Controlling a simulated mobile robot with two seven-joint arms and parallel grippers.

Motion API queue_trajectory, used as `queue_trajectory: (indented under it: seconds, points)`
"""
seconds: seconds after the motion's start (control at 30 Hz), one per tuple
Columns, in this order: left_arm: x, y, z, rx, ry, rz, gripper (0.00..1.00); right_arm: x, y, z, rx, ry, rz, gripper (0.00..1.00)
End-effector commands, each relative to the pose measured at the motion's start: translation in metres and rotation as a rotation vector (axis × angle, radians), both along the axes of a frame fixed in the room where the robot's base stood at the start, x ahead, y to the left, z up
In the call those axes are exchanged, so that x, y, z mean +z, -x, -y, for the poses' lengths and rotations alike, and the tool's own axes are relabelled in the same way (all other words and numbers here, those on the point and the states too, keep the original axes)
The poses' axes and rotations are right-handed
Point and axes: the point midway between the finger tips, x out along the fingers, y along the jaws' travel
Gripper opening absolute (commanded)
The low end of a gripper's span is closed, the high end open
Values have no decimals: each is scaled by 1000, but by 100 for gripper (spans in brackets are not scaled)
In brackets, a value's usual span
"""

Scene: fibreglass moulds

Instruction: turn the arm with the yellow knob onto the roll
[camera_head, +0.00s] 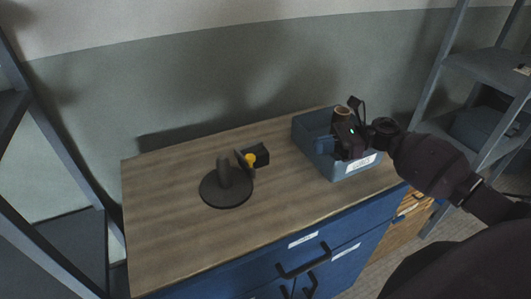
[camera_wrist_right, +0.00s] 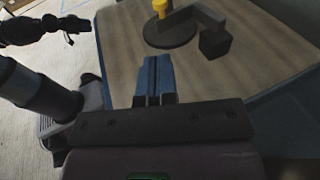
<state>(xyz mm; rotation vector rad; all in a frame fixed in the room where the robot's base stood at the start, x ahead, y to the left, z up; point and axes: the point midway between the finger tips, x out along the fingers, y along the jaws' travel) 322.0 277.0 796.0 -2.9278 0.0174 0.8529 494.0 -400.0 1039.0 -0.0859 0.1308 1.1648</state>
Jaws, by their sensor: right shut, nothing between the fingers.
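A dark stand with a round black base (camera_head: 227,189) sits on the wooden top and also shows in the right wrist view (camera_wrist_right: 168,33). A thick dark upright, perhaps the roll (camera_head: 224,168), rises from it. The yellow knob (camera_head: 250,159) is right of the upright; it also shows in the wrist view (camera_wrist_right: 160,7). A grey arm (camera_wrist_right: 205,17) beside the knob leads to a dark block (camera_wrist_right: 215,42).
A blue-grey bin (camera_head: 342,172) with a white label stands right of the stand. A tan-topped cylinder (camera_head: 342,111) shows behind my gripper. Blue drawers (camera_head: 330,255) with dark handles are below. Shelves stand both sides. The left worktop is clear.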

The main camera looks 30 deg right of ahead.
Motion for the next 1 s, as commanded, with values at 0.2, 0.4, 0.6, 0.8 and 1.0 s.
queue_trajectory:
  seconds: [0.2,0.4,0.6,0.8,1.0]
  points:
    - [13,-5,1,-2,0,14,43,-3,-16,-37,2,-2,3,0]
    - [23,-7,1,-2,0,22,43,-8,-29,-69,2,-2,3,0]
    - [31,-8,1,-3,0,25,43,-13,-42,-100,2,-2,2,0]
    - [39,-7,1,-1,0,26,43,-18,-52,-122,1,-1,0,0]
    - [39,-4,0,0,0,19,43,-21,-56,-131,0,0,0,0]
